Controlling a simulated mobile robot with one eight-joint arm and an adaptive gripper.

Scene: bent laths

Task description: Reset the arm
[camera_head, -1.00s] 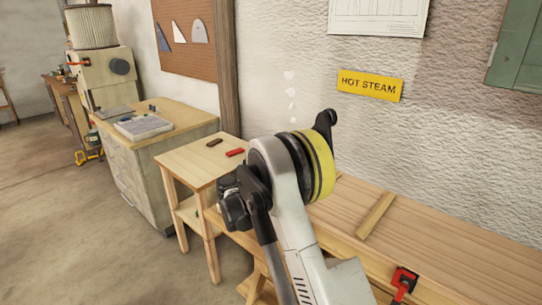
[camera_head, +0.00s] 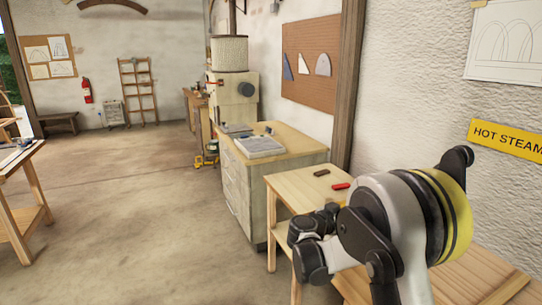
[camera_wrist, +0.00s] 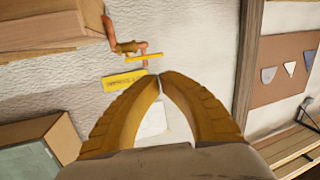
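My gripper (camera_wrist: 161,76) shows in the wrist view as two ribbed yellow-brown fingers. Their tips meet and nothing shows held between them; the gap lower down shows only a white sheet (camera_wrist: 155,120) on the wall behind. In the head view my arm is bent at the lower right, in front of the wall and bench, and I cannot make out the fingertips there. The wrist view faces the wall, with the yellow sign (camera_wrist: 125,80) just left of the fingertips.
A small wooden table (camera_head: 300,184) carries a brown and a red item, close beside my arm. A drawer cabinet (camera_head: 250,185) stands behind it. A wooden bench (camera_head: 490,280) runs along the wall at right. Another table (camera_head: 25,195) is at far left. Open floor lies between.

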